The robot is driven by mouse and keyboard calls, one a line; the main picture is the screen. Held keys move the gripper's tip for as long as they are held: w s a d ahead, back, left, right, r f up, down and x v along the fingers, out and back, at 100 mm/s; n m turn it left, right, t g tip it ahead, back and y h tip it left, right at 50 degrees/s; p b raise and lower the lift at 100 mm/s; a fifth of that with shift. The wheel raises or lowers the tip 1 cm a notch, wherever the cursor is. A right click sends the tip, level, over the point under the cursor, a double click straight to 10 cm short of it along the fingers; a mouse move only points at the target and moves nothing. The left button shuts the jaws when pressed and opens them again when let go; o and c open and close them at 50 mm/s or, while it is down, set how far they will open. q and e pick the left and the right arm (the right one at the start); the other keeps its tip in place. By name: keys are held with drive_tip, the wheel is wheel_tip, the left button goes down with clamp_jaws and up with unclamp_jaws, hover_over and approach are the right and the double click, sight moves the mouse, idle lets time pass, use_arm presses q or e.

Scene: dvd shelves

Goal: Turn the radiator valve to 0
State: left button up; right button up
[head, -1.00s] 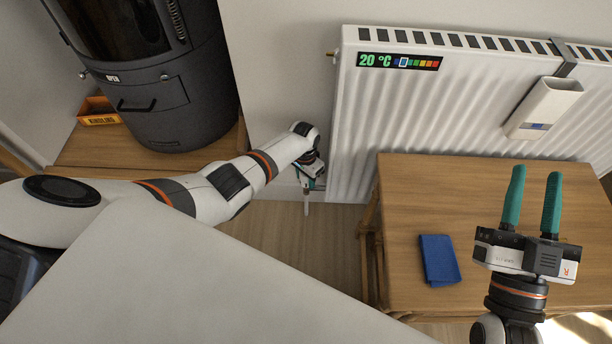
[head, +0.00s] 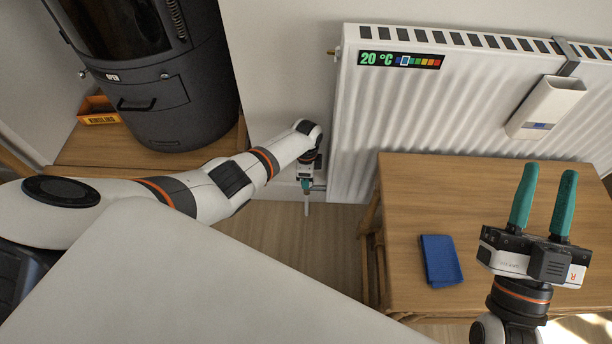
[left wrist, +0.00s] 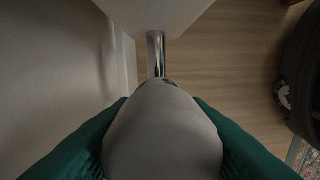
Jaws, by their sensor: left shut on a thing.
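The white radiator (head: 350,130) hangs on the wall, with a strip thermometer (head: 400,60) reading 20 °C. My left gripper (head: 306,184) is low beside the radiator's lower left corner. In the left wrist view its green fingers (left wrist: 160,150) are shut on the pale valve head (left wrist: 162,128), one on each side. A chrome pipe (left wrist: 156,52) shows beyond the head. I cannot see any numbers on the valve. My right gripper (head: 543,200) is open and empty above the wooden table.
A wooden table (head: 450,190) with a folded blue cloth (head: 440,260) stands in front of the radiator. A white holder (head: 545,108) hangs on the radiator. A dark stove (head: 150,80) and a kindling box (head: 98,112) are at the left.

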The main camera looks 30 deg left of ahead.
use_arm(q)
drive_tip(key=shift+m, duration=0.6)
use_arm(e)
drive_tip(key=shift+s+r, duration=0.1)
drive_tip(key=shift+r, duration=0.15)
use_arm(q)
drive_tip(key=shift+w, duration=0.1)
drive_tip(key=o, duration=1)
use_arm(e)
drive_tip(key=shift+s+f, duration=0.1)
drive_tip(key=shift+f, duration=0.05)
